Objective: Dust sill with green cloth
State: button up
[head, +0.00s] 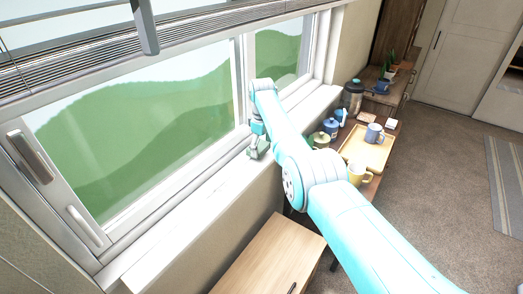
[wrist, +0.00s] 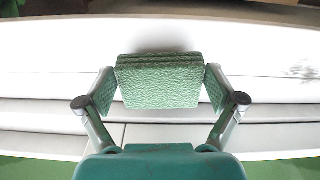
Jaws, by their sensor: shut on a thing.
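The green cloth (wrist: 160,82) is a folded, textured pad in the middle of the wrist view. My gripper (wrist: 160,90) is shut on it, with one finger at each side. The white window sill (wrist: 250,52) lies beneath and around the cloth; I cannot tell whether the cloth touches it. A greyish smudge (wrist: 303,70) marks the sill at the right of the wrist view. In the head view, my gripper (head: 258,150) points down at the sill (head: 185,218) about midway along it, and the cloth is hard to make out there.
The window (head: 140,120) and its raised blind (head: 80,60) rise behind the sill. A wooden cabinet (head: 265,262) stands below. To the right, a table holds a tray (head: 378,152), mugs (head: 374,132), jars (head: 330,127) and a kettle (head: 353,95). The near sill is clear.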

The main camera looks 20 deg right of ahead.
aim_at(261, 147)
jog(key=shift+a+r, duration=0.1)
jog(key=shift+r, duration=1.95)
jog(key=shift+r, duration=0.15)
jog(key=shift+r, duration=1.4)
